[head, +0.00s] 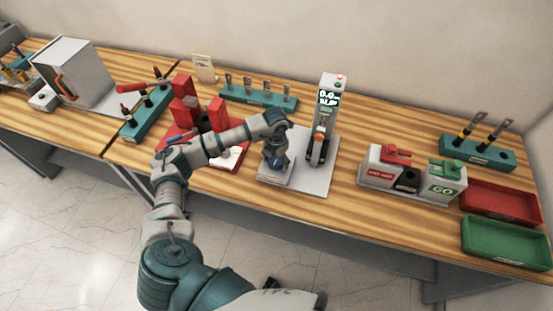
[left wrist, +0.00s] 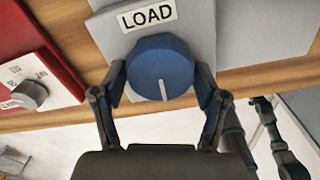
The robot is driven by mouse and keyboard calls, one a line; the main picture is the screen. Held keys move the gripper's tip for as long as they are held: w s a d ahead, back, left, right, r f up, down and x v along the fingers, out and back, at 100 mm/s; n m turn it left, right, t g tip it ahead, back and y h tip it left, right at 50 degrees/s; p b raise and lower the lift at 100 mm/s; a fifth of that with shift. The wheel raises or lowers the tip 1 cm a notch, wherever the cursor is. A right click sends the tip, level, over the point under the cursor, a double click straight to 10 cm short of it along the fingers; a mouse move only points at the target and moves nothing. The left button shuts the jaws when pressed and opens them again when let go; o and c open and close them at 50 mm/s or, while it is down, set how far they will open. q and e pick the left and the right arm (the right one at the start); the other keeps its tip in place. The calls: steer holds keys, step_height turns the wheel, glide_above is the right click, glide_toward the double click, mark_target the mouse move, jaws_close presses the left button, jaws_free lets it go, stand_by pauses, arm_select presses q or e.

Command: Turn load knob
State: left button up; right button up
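The load knob (left wrist: 160,68) is a round blue knob with a white pointer line under a LOAD label (left wrist: 148,17). In the left wrist view its pointer runs down, tipped slightly right. In the head view the knob sits on a grey base and is mostly hidden behind my left gripper (head: 276,158). In the left wrist view the fingers of my left gripper (left wrist: 160,82) stand on both sides of the knob, against its edges. Dark links at the right edge of that view may belong to my right gripper; its fingers cannot be made out.
A grey meter (head: 328,100) with a lit display stands right of the knob. A red unit (head: 184,108) with a small grey dial (left wrist: 30,95) is to the left. A switch box (head: 443,186) and red (head: 500,219) and green (head: 505,258) trays are at the right.

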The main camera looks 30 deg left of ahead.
mark_target(275, 160)
arm_select(q)
steer(key=shift+o, duration=0.4)
steer(key=shift+w+a+r, duration=0.1)
steer(key=shift+r, duration=0.05)
steer(key=shift+w+r, duration=0.1)
steer(key=shift+r, duration=0.1)
step_height(275, 160, up, 11)
steer(key=shift+r, duration=0.2)
steer(key=shift+f, duration=0.1)
